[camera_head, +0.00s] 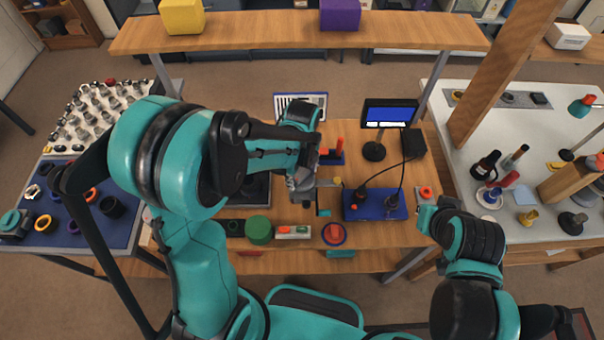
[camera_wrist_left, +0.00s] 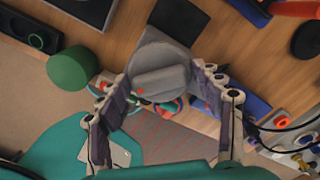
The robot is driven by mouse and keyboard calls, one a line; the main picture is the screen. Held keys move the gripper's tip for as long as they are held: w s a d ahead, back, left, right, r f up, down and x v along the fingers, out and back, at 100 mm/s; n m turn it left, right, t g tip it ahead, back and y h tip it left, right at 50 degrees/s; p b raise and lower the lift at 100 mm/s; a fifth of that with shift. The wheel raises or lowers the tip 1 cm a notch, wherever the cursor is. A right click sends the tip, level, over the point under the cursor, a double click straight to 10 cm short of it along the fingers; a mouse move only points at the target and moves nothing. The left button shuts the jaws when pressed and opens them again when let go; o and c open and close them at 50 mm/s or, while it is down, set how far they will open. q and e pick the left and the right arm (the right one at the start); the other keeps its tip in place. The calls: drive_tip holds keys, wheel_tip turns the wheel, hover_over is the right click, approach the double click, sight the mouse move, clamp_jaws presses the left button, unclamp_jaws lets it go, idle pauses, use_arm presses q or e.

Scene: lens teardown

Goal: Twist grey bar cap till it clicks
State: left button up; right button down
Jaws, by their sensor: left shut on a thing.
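The grey bar cap (camera_wrist_left: 160,70) is a round grey disc with a raised bar across it, near the middle of the left wrist view. My left gripper (camera_wrist_left: 160,92) is shut on it, with one dark finger pad on each side. In the head view my left gripper (camera_head: 304,183) is over the middle of the workbench, and its hand and forearm hide most of the cap there. What lies under the cap is hidden. My right arm shows at the lower right, but I see no right fingers.
A green cylinder (camera_head: 259,230) stands near the bench's front edge; it also shows in the left wrist view (camera_wrist_left: 72,68). A blue block with knobs and a cable (camera_head: 375,204) sits to the right. A small screen (camera_head: 390,113) stands behind. A shelf (camera_head: 240,34) spans the back.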

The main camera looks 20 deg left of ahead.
use_arm(q)
drive_tip(key=o, duration=1.4)
drive_tip(key=shift+c, duration=0.2)
wheel_tip(320, 180, up, 12)
drive_tip(key=shift+s, duration=0.1)
drive_tip(key=n+t+b, duration=0.4)
drive_tip(key=n, duration=0.9)
approach(301, 176)
drive_tip(key=s+a+r, duration=0.2)
drive_tip(key=a, duration=0.1)
drive_tip(key=s+f+n+t, duration=0.1)
drive_tip(key=n, duration=0.2)
drive_tip(key=s+a+f+n+t+b, duration=0.1)
drive_tip(key=n, duration=0.3)
drive_tip(key=s+f+n+t+b, duration=0.1)
drive_tip(key=s+n, duration=0.1)
drive_tip(key=n, duration=0.2)
drive_tip(key=shift+s+a+f, duration=0.1)
drive_tip(key=shift+a+f, duration=0.05)
drive_tip(key=shift+a, duration=0.15)
